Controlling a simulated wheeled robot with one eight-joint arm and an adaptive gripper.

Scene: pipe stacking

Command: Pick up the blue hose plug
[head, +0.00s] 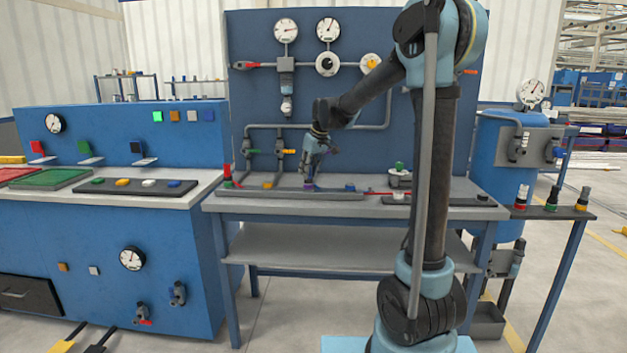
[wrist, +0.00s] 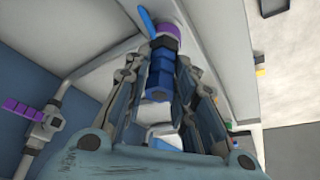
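The blue hose plug (wrist: 160,76) is in the wrist view, with a blue ribbed body, a black collar and a purple band (wrist: 167,30). It lies between the two fingers of my gripper (wrist: 165,62). The fingers stand on either side of it with narrow gaps visible, so they look open around it. In the head view my gripper (head: 309,180) points down at the grey tray on the workbench (head: 420,212). A small purple patch (head: 308,186) shows at its tips; the plug's blue body is hidden there.
A blue panel with gauges (head: 286,30) and pipes stands behind the bench. A black and green fitting (head: 399,172) stands to the right. A blue console (head: 110,260) is at left.

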